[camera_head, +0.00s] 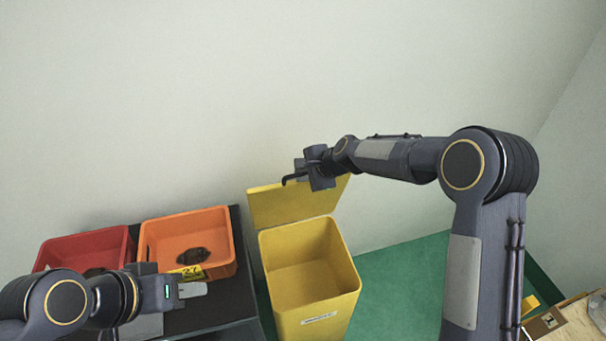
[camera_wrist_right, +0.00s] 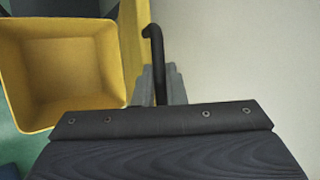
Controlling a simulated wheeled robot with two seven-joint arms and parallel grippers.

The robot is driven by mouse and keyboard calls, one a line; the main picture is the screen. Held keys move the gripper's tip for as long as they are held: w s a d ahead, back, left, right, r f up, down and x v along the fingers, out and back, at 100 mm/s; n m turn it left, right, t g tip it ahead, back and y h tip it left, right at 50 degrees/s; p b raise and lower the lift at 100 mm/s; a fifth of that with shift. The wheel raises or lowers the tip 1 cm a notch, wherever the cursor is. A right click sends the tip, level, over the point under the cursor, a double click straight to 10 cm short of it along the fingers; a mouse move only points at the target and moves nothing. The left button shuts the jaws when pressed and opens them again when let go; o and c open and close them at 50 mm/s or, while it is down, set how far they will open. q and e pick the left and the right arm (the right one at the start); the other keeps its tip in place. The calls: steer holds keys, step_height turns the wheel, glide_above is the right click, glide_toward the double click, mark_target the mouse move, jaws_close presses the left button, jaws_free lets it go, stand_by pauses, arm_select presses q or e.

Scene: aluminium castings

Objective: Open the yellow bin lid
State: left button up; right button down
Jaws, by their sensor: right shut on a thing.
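The yellow bin (camera_head: 310,270) stands right of the black table, and its inside is visible and looks empty. Its yellow lid (camera_head: 290,205) is raised, tilted up behind the bin's opening. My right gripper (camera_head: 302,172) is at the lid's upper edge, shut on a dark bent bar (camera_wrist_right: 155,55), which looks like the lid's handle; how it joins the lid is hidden. In the right wrist view the open bin (camera_wrist_right: 65,70) shows at left. My left gripper (camera_head: 192,290) is over the table, far from the lid; its finger gap is unclear.
An orange bin (camera_head: 222,222) holding a dark part and a red bin (camera_head: 60,248) stand on the black table (camera_head: 243,275). A pale wall is close behind the lid. Green floor (camera_head: 400,290) is clear right of the bin. A wooden surface (camera_head: 575,322) is at lower right.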

steer(key=shift+f, duration=0.1)
steer(key=c, duration=1.5)
jaws_free()
steer(key=b+v, duration=0.1)
steer(key=v, duration=0.7)
